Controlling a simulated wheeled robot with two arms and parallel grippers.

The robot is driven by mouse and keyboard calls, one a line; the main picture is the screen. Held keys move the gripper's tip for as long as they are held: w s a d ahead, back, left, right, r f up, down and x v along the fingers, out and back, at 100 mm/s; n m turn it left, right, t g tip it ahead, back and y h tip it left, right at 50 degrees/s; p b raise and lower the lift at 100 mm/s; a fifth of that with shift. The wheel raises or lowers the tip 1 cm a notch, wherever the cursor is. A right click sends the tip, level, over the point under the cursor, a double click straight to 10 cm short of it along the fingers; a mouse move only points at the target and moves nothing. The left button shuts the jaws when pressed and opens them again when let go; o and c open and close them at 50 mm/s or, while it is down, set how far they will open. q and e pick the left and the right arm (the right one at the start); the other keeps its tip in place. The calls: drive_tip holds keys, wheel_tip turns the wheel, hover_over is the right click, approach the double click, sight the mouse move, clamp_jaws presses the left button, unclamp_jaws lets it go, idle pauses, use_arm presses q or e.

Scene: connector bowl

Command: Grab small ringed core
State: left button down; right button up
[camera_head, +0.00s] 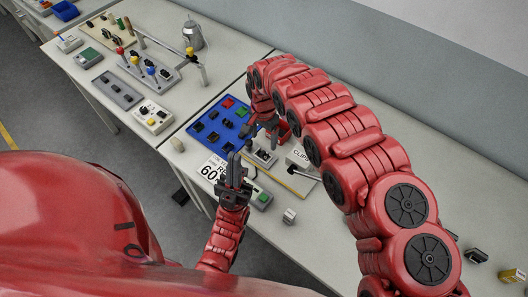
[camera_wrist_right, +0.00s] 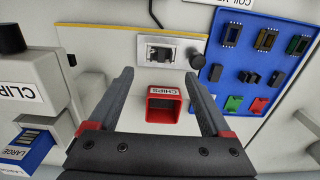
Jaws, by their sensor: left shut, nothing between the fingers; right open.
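I cannot tell which piece is the small ringed core. Several small dark blocks, some with coloured parts, such as a dark block (camera_wrist_right: 232,33), sit on a blue board (camera_wrist_right: 250,56), along with a green piece (camera_wrist_right: 232,104) and a red piece (camera_wrist_right: 257,106). The board also shows in the head view (camera_head: 206,131). My right gripper (camera_wrist_right: 160,75) is open and empty, left of the board in the wrist view, with its fingers on either side of a red CHIPS box (camera_wrist_right: 164,106). My left gripper (camera_head: 240,166) is shut and empty near the board's front edge.
A small grey fixture (camera_wrist_right: 160,52) sits on a yellow-edged plate (camera_wrist_right: 125,28) beyond the fingers. A CLIPS box (camera_wrist_right: 28,85) and a blue LARGE drawer (camera_wrist_right: 28,143) stand left. A 60 sign (camera_head: 211,170) is beside my left gripper. Bare bench (camera_head: 445,170) lies right of my right arm.

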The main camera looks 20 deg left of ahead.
sight(263, 153)
drive_tip(key=shift+s+a+f, duration=0.1)
drive_tip(key=shift+a+f, duration=0.05)
drive_tip(key=shift+f, duration=0.4)
drive_tip(key=shift+s+a+f, duration=0.1)
drive_tip(key=shift+f, duration=0.4)
drive_tip(key=shift+w+d+f+p, duration=0.1)
drive_tip(key=shift+f+p, duration=0.1)
drive_tip(key=shift+p, duration=0.15)
drive_tip(key=shift+f+p, duration=0.45)
drive_tip(key=shift+f, duration=0.9)
wheel_tip(263, 153, down, 2)
drive_tip(key=shift+f+b, duration=0.2)
drive_tip(key=shift+b, duration=0.65)
clamp_jaws()
